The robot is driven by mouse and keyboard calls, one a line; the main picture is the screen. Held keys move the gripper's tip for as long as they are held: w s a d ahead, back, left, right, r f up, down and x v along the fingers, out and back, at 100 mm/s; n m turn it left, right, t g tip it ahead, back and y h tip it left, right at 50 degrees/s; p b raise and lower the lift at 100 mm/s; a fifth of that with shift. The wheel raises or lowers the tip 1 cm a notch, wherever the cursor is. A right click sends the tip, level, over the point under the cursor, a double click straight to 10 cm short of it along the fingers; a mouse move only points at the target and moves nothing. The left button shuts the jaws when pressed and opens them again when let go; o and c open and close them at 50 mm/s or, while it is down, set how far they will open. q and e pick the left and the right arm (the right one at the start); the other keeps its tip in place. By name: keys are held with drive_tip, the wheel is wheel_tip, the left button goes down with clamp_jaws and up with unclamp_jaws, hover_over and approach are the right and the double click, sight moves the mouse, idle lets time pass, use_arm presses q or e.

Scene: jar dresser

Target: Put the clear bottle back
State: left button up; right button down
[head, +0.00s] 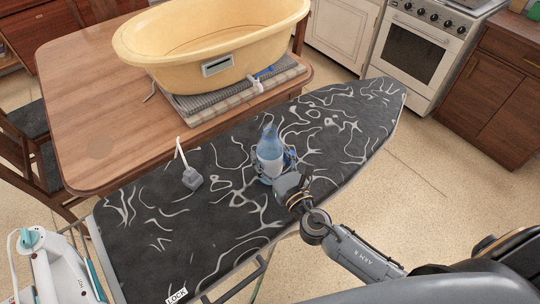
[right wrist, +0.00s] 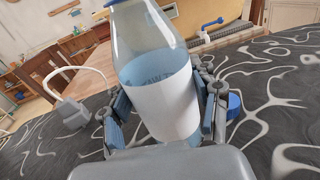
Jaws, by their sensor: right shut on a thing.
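The clear bottle (head: 269,148), bluish with a white label, stands about upright over the dark, white-patterned ironing board (head: 235,205). My right gripper (head: 273,170) is shut around its lower half, one finger on each side. In the right wrist view the bottle (right wrist: 160,85) fills the middle between the fingers, with its top cut off by the frame. I cannot tell whether its base touches the board. My left gripper is not in view.
A grey plug-like object with a pale cord (head: 192,179) lies on the board left of the bottle. A small round blue thing (right wrist: 234,105) shows beside the right finger. A wooden table (head: 85,110) behind holds folded cloths and a yellow basin (head: 205,68). An iron (head: 58,270) is at the lower left.

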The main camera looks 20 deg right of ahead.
drive_tip(key=shift+f, duration=0.1)
drive_tip(key=shift+c, duration=1.7)
unclamp_jaws()
drive_tip(key=s+b, duration=0.1)
drive_tip(key=s, duration=0.2)
drive_tip(key=s+d+b, duration=0.1)
drive_tip(key=s, duration=0.3)
drive_tip(key=s+b, duration=0.1)
drive_tip(key=s, duration=0.3)
drive_tip(key=shift+d+b, duration=0.35)
drive_tip(key=shift+s+d+r, duration=0.1)
drive_tip(key=shift+s+r, duration=0.1)
drive_tip(key=shift+s, duration=0.25)
